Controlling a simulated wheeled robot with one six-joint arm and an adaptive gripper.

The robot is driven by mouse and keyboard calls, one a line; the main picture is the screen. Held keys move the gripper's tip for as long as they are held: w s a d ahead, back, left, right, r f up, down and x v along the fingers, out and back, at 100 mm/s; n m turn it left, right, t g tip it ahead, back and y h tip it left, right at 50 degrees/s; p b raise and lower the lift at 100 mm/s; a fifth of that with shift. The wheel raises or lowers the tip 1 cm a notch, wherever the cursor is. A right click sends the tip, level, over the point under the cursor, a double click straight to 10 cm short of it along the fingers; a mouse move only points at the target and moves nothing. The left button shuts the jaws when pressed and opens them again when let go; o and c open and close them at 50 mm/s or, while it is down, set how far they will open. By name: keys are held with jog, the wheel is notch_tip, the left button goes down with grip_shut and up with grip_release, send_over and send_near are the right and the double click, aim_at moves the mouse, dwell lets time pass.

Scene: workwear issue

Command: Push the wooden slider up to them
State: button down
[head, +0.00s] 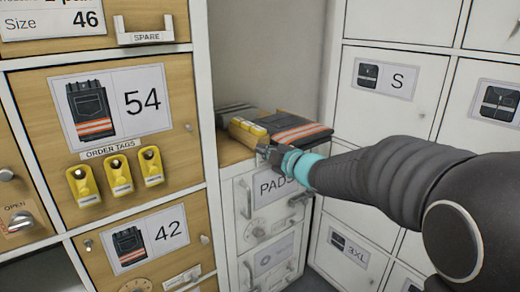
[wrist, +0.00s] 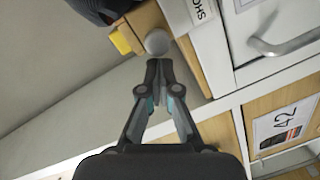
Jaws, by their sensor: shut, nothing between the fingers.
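The wooden slider (head: 238,133) lies on the wooden shelf top in the niche, with yellow pieces (head: 256,130) on it. In the wrist view the slider (wrist: 148,18) shows a round grey knob (wrist: 157,42) on its near end. Folded dark trousers with orange stripes (head: 302,132) lie beside the slider, to its right. My gripper (head: 266,150) is shut and empty at the slider's near end. In the wrist view my gripper's fingertips (wrist: 158,64) are right at the knob; I cannot tell whether they touch it.
Wooden lockers with yellow order tags (head: 118,173) are on the left. White lockers (head: 392,85) close in the right side. Another dark folded item (head: 232,112) lies behind the slider.

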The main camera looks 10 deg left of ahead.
jog(key=s+d+r, duration=0.3)
jog(key=s+d, duration=0.2)
jog(key=s, duration=0.5)
jog(key=w+d+f+m+h, duration=0.2)
jog(key=d+f+m+h, duration=0.5)
jog(key=d, duration=0.2)
jog(key=s+d+f+m+g+h, duration=0.2)
jog(key=s+d+f+m+h, duration=0.25)
jog(key=s+d+m, duration=0.3)
jog(key=s+f+m+g, duration=0.1)
jog(key=s+m+g, duration=0.3)
jog(key=s, duration=1.8)
jog(key=shift+f+m+g, duration=0.4)
jog(key=shift+m, duration=0.95)
jog(key=shift+d, duration=0.15)
